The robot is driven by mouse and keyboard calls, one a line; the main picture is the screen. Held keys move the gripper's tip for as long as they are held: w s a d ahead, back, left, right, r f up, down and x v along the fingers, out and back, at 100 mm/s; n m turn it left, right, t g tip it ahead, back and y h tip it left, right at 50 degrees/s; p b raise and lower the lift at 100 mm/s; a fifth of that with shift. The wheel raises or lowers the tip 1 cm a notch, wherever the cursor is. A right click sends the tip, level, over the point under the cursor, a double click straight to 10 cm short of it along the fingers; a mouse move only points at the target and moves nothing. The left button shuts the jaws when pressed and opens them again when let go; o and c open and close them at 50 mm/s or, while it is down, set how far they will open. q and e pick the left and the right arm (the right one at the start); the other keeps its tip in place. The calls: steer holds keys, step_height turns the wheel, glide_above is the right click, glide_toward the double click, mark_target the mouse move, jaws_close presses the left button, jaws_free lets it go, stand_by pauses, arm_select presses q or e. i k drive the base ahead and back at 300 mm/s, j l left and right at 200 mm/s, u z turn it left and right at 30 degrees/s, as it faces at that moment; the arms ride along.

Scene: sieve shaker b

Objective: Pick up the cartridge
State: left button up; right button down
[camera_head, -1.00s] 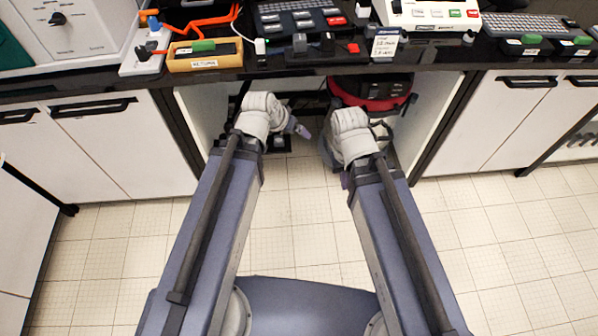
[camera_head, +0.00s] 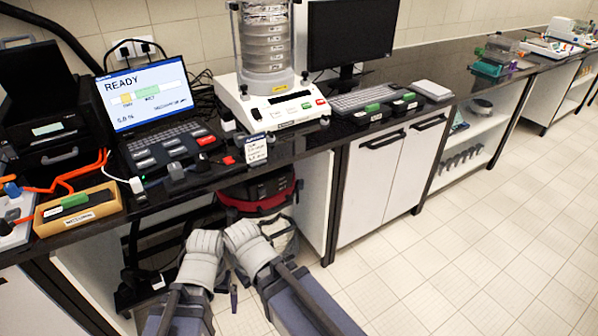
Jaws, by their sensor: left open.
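Which piece is the cartridge is not clear from its looks. One green-topped block (camera_head: 75,200) lies in a wooden tray (camera_head: 108,207) on the counter at the left. Two more green-topped blocks, one nearer (camera_head: 372,108) and one farther (camera_head: 405,98), sit on dark bases right of the shaker. My left gripper (camera_head: 234,297) shows only as a small dark tip below the counter edge, open and apart from all these blocks. My right gripper is hidden behind its own wrist.
A sieve shaker (camera_head: 268,100) with stacked sieves stands on the counter beside a laptop (camera_head: 150,97) reading READY. A keyboard (camera_head: 365,98), a monitor (camera_head: 350,38) and a small label sign (camera_head: 256,150) are nearby. A red-rimmed machine (camera_head: 255,195) sits under the counter. The floor at right is clear.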

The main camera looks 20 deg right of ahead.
mark_target(374, 112)
steer(key=i+l+z, duration=0.4)
steer(key=l, duration=0.3)
steer(key=i+l+z, duration=0.35)
steer(key=i+l, duration=0.15)
steer(key=i, duration=0.15)
